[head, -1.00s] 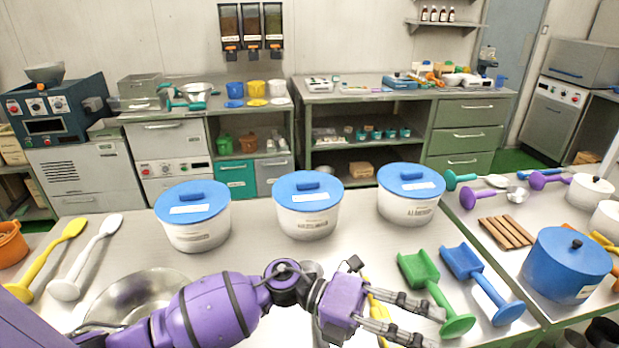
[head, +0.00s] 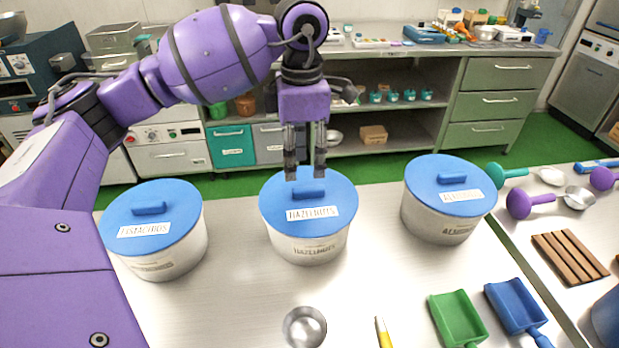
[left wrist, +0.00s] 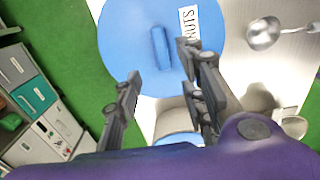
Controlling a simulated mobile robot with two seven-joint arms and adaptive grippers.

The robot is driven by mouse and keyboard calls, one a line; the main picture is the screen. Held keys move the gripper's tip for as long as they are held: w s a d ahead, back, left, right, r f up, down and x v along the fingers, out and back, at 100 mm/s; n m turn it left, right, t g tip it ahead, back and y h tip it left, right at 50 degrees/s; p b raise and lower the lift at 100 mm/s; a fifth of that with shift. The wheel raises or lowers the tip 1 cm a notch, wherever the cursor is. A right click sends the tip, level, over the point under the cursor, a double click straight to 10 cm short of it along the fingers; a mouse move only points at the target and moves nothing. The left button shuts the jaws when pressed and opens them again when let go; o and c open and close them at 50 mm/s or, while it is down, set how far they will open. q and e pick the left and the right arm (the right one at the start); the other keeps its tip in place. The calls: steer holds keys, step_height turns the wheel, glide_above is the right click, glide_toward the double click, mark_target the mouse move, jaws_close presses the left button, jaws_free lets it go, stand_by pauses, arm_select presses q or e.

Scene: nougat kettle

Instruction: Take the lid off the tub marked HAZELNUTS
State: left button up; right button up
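The HAZELNUTS tub (head: 308,247) is white with a round blue lid (head: 275,213) seated on it. A raised blue bar handle (head: 309,192) crosses the lid. The lid also shows in the left wrist view (left wrist: 128,38), with its handle (left wrist: 160,48) and part of a white label. My left gripper (head: 306,172) points down just above the handle. Its two fingers stand apart with nothing held between them. In the left wrist view the fingers (left wrist: 166,78) lie to either side of the handle's line. My right gripper is out of view.
The PISTACHIOS tub (head: 165,260) stands to the left and another lidded tub (head: 445,215) to the right. A small metal bowl (head: 304,327), green scoop (head: 457,318) and blue scoop (head: 515,307) lie in front. The table between is clear.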

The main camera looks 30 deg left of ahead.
mark_target(304, 189)
arm_select(q)
step_height(304, 189, down, 7)
steer(key=shift+s+d+f+p, duration=0.1)
steer(key=shift+s+d+p, duration=0.05)
steer(key=shift+p, duration=0.35)
jaws_close()
